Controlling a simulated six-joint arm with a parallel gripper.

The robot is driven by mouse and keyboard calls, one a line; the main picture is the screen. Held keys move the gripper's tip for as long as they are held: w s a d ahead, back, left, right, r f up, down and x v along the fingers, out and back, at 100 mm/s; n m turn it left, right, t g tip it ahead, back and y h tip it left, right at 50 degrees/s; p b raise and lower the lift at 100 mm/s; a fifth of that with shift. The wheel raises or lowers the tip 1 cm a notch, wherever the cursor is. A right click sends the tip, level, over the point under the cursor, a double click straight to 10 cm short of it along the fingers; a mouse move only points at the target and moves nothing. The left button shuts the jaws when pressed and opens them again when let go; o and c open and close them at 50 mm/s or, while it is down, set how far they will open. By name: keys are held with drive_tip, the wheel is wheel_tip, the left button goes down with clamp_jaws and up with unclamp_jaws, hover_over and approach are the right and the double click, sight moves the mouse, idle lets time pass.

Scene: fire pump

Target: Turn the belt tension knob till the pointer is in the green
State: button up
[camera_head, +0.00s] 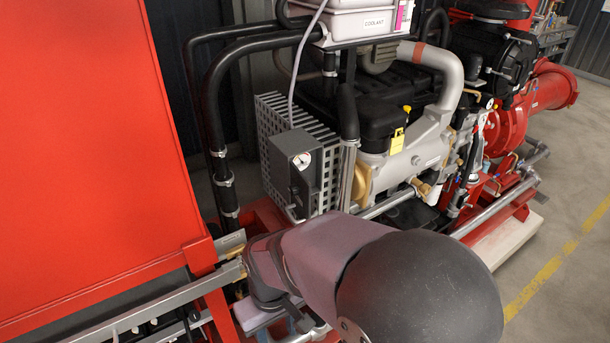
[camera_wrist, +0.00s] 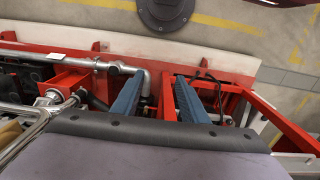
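A grey box (camera_head: 305,170) stands in front of the slatted grille, left of the engine. A small round white dial (camera_head: 302,160) sits on its upper face. Its pointer and any green band are too small to read. A dark knob (camera_head: 295,191) appears low on the same box, partly lost in shadow. My gripper (camera_wrist: 158,100) shows in the wrist view as two blue fingers set well apart, with nothing between them. In the head view my arm hides most of it, low in the picture below the box. The wrist view does not show the dial or knob.
A large red panel (camera_head: 80,150) fills the left side. Black hoses (camera_head: 214,110) rise left of the grille. A metal rail (camera_head: 160,304) and the red frame lie low near my arm. In the wrist view, pipes (camera_wrist: 135,70) and red frame bars (camera_wrist: 275,125) lie beyond my fingers.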

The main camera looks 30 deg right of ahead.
drive_tip(key=w+d+f+n+t+h+b, duration=0.25)
drive_tip(key=w+d+f+t+b, duration=0.25)
drive_tip(key=w+d+b, duration=0.5)
drive_tip(key=w+d+f+n+t+h+b, duration=0.2)
drive_tip(key=w+d+f+n+t+b, duration=0.4)
drive_tip(key=w+d, duration=0.8)
drive_tip(key=w+d+r+m+t+y+b, duration=0.2)
drive_tip(key=w+d+r+t+y, duration=0.1)
drive_tip(key=w+d+t, duration=0.1)
drive_tip(key=w+d+r+m+t+y+b, duration=0.2)
drive_tip(key=w+d+r+t+y, duration=0.1)
drive_tip(key=w+t, duration=0.4)
drive_tip(key=shift+w+d+r+y+b, duration=0.35)
drive_tip(key=shift+w+y, duration=0.1)
drive_tip(key=shift+w, duration=0.5)
